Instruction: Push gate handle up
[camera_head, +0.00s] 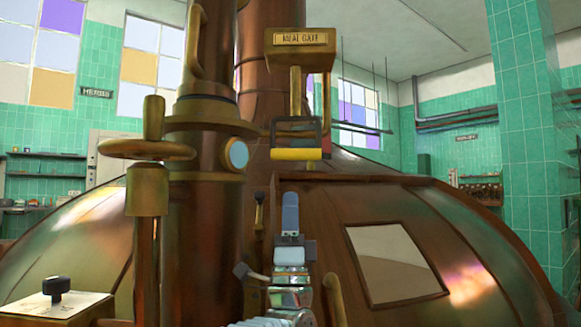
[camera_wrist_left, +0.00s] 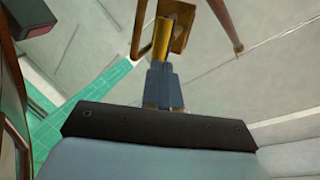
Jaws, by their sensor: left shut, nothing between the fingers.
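The meal gate's brass sign box (camera_head: 303,42) hangs at the upper centre in the head view, with a brass post beneath it. The gate handle, a dark frame with a yellow bar (camera_head: 297,154), is below the post. My left gripper (camera_head: 290,196) points upward below the bar, its blue fingers shut and empty. A gap shows between the fingertips and the bar in this view. In the left wrist view, the shut fingers (camera_wrist_left: 160,68) point towards a brass part (camera_wrist_left: 163,38); contact cannot be told. My right gripper is out of view.
A large copper kettle (camera_head: 375,205) fills the space behind, with a pale hatch window (camera_head: 391,261) at right. A copper column (camera_head: 205,200) and a brass handwheel (camera_head: 147,150) stand at left. A control box with a black knob (camera_head: 56,286) is at lower left.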

